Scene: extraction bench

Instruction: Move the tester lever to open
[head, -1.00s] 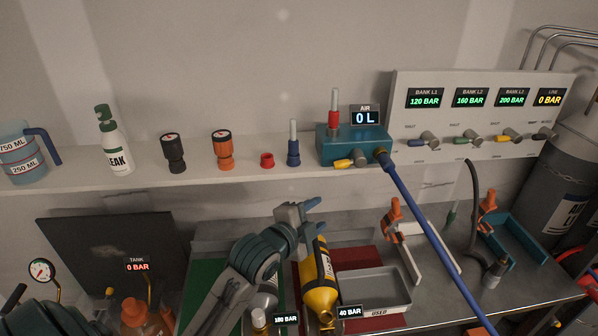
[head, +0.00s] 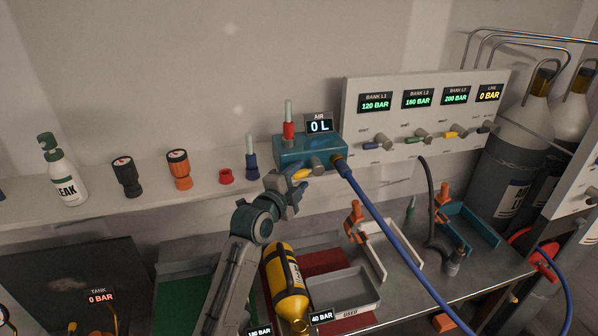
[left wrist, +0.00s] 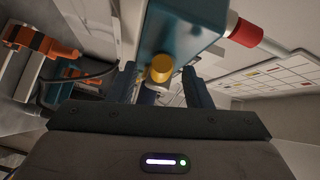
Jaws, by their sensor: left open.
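The tester is a teal box (head: 292,150) on the shelf, with a display (head: 319,125) reading AIR 0 L. Its yellow lever (head: 301,174) sits on the front, pointing left from a grey valve body. My left gripper (head: 301,187) is open, right at the lever. In the left wrist view the lever's yellow end (left wrist: 160,68) shows between the two dark fingers (left wrist: 161,86), with the teal box (left wrist: 178,30) behind it. I cannot tell whether a finger touches the lever. My right gripper is not in view.
A blue hose (head: 395,235) runs from the tester's right side down across the bench. A blue fitting (head: 252,163) and red cap (head: 226,177) stand left of the tester. A gauge panel (head: 430,115) is at right.

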